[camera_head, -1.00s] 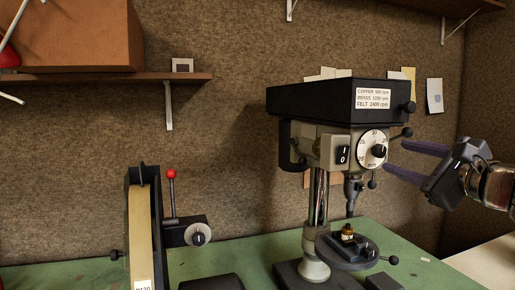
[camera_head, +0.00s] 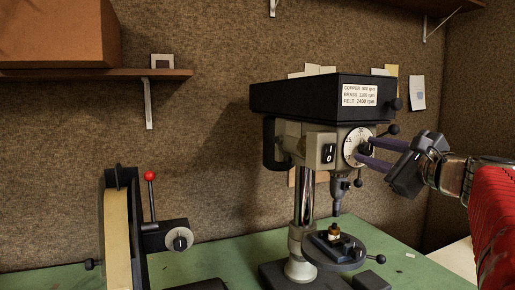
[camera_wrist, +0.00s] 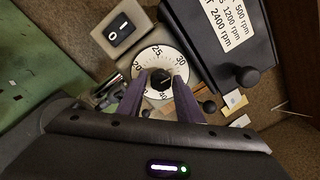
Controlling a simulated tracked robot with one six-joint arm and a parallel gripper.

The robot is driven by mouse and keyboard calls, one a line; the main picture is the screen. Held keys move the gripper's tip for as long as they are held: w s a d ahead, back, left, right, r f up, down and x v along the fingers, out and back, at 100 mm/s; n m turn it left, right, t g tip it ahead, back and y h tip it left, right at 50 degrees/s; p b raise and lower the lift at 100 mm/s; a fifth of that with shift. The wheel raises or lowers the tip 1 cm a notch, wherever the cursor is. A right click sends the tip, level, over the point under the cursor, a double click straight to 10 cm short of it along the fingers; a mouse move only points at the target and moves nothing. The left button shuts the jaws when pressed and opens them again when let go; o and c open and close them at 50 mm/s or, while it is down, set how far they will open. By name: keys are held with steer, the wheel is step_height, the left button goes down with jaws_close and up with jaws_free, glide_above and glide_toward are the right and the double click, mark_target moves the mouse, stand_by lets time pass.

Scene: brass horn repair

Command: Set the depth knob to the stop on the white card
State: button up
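The depth knob (camera_head: 364,147) is black, in the middle of a round white dial (camera_head: 351,144) on the front of the drill press. In the wrist view the knob (camera_wrist: 161,83) sits on the numbered dial (camera_wrist: 157,56), where 20, 25 and 30 can be read. My gripper (camera_head: 367,151) reaches in from the right with its purple fingers at the dial. In the wrist view my gripper (camera_wrist: 161,73) is open, one finger on each side of the knob; contact is unclear. A pale card (camera_head: 417,93) hangs on the wall at right, its writing too small to read.
The drill press head (camera_head: 300,98) bears a white speed label (camera_head: 360,95). A power switch (camera_head: 328,153) is left of the dial. A belt sander (camera_head: 118,225) with a red-tipped lever (camera_head: 149,176) stands at left.

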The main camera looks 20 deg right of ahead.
steer(key=c, duration=0.7)
steer(key=shift+f+n, duration=0.1)
steer(key=shift+n, duration=0.5)
steer(key=o, duration=1.1)
steer(key=shift+c, duration=0.2)
